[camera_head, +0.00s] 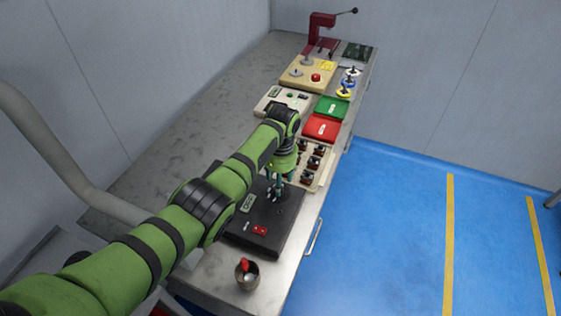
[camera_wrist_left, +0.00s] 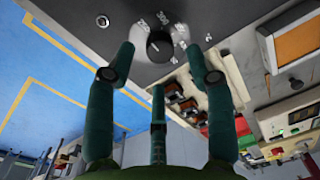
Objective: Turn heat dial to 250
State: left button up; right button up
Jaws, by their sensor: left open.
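The heat dial (camera_wrist_left: 160,46) is a round black knob on a dark panel, ringed by white numbers. In the wrist view it sits between my left gripper's spread fingers, which are open with no visible contact. Its pointer setting is too small to read surely. The dark control box (camera_head: 240,240) carrying the dial lies on the bench in the head view. My left gripper (camera_head: 276,188) points down over the box's far right part and largely hides the dial there. The fingers also show in the wrist view (camera_wrist_left: 160,70). My right gripper is not in view.
The box has a small display (camera_head: 247,203) and a red switch (camera_head: 259,230). A cup (camera_head: 247,274) with a red-handled item stands in front. Blue floor lies right.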

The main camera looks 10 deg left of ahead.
pick_arm(q)
notch_tip(320, 180, up, 9)
jog(key=shift+d+f, duration=0.15)
jog(key=shift+d, duration=0.05)
dwell(0.5)
